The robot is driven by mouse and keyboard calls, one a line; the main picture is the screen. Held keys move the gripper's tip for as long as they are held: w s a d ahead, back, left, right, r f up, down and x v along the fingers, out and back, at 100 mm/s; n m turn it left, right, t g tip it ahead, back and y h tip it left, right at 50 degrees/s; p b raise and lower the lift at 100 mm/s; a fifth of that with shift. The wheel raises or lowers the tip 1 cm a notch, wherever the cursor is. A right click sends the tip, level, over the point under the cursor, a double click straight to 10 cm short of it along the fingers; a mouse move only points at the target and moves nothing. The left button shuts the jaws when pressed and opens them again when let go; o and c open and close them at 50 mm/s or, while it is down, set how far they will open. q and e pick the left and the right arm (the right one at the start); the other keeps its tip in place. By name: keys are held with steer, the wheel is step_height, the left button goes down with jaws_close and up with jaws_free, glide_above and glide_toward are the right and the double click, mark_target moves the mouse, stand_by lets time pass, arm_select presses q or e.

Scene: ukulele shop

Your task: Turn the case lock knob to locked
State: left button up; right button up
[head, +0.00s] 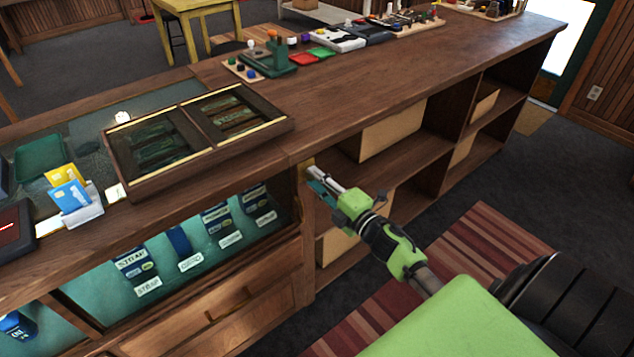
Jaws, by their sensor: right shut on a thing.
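My right gripper (317,182) reaches in from the lower right to the upright post at the right end of the glass display case (190,245). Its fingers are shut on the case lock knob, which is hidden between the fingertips. A small brass-coloured plate (307,162) shows just above the fingertips on the post. I cannot tell which way the knob is turned. The case holds several straps with labels behind its glass front. My left gripper is not in view.
On the counter (360,95) stand a divided wooden tray (245,148), a card holder (82,212) and a green tool stand (268,62). Open shelves with boxes (395,130) lie right of the case. A striped rug (485,245) covers the floor near my arm.

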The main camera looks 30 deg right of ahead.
steer(key=shift+n, duration=0.4)
steer(key=o, duration=1.1)
steer(key=shift+c, duration=0.2)
steer(key=s, duration=1.2)
steer(key=shift+d, duration=0.45)
